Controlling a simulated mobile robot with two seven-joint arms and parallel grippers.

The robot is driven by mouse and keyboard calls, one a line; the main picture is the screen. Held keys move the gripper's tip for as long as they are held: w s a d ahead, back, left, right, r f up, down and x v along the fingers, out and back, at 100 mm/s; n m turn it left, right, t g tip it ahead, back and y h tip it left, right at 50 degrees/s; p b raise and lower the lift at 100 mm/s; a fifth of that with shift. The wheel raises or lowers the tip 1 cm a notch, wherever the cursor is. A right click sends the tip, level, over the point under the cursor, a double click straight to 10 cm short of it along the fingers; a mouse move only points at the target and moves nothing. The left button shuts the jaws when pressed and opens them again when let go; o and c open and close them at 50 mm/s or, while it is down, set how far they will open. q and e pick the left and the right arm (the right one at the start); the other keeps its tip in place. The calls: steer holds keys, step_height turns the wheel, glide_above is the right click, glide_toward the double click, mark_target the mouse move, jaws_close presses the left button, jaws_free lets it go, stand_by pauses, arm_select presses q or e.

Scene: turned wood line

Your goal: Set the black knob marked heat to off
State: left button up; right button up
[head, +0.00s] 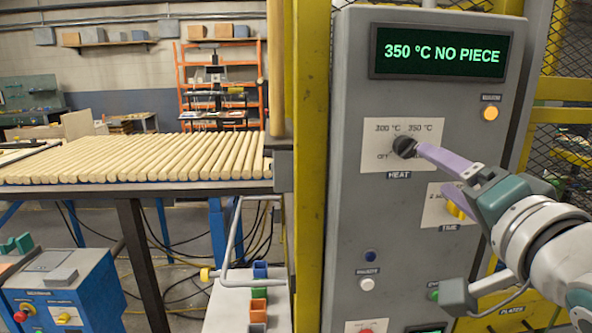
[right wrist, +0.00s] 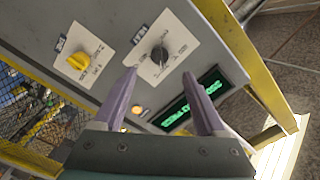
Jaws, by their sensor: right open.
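The black heat knob (head: 404,146) sits on a pale plate on the grey control panel (head: 350,210). Its plate reads 300 °C, 350 °C and OFF at the lower left; part is covered. I cannot tell clearly which mark the knob points at. The display (head: 441,52) reads "350 °C NO PIECE". My right gripper (head: 432,169) is open, with one purple finger overlapping the knob's right edge in the head view. In the right wrist view the knob (right wrist: 159,57) shows beyond and between the two spread fingertips (right wrist: 160,75); contact is unclear. My left gripper is out of view.
The yellow time knob (head: 459,210) is just below right, partly behind my gripper; it also shows in the right wrist view (right wrist: 79,62). An amber lamp (head: 490,113) is at the upper right. A yellow post (head: 308,200) and a table of wooden rods stand left.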

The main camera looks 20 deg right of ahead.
mark_target(411, 151)
steer(key=p+x, duration=0.1)
steer(key=x, duration=0.8)
steer(key=shift+w+d+r+p, duration=0.1)
steer(key=shift+w+d+p, duration=0.1)
steer(key=shift+p, duration=0.1)
steer(key=shift+c, duration=0.4)
jaws_close()
